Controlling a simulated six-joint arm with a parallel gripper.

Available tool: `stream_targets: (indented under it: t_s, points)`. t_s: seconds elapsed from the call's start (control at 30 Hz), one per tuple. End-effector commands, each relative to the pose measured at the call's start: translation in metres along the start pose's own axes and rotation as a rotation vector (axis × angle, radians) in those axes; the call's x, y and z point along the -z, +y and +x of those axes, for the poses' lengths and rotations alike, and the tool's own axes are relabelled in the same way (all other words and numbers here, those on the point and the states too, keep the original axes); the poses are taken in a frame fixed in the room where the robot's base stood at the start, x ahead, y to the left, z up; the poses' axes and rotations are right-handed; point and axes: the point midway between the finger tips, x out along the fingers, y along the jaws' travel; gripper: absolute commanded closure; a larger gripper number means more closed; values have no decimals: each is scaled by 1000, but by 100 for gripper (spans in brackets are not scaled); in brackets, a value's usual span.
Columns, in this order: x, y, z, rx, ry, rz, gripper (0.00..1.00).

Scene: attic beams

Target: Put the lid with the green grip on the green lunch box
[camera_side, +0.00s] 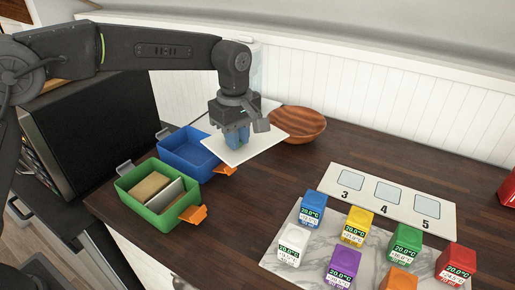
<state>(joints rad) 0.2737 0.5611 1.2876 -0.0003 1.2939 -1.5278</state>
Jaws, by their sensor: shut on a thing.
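My gripper (237,128) points down and is shut on the grip of a white lid (262,139). The grip (237,138) between the fingers looks blue, not green. The lid is held at the right of the blue lunch box (207,167), near its right edge. The green lunch box (155,221) stands open in front of the blue one, to the left of the held lid. It has tan contents, a pale divider and an orange latch (193,214). I cannot make out a green grip on any lid.
A wooden bowl (305,125) stands behind the held lid. A white flat thing (203,123) shows partly behind my gripper. At right are a numbered panel (408,213) and a marble board (274,262) with several coloured cubes. A dark appliance (105,125) stands at left. The middle counter is clear.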

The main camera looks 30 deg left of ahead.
Motion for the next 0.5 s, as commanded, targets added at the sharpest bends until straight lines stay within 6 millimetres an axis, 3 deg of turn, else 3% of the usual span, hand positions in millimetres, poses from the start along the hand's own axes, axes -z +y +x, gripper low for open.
stream_targets:
  t_s: [0.2, 0.5]
  points:
    - [48, -45, -14, -3, 0, 336, 100]
    - [93, -117, -18, -3, 1, 814, 100]
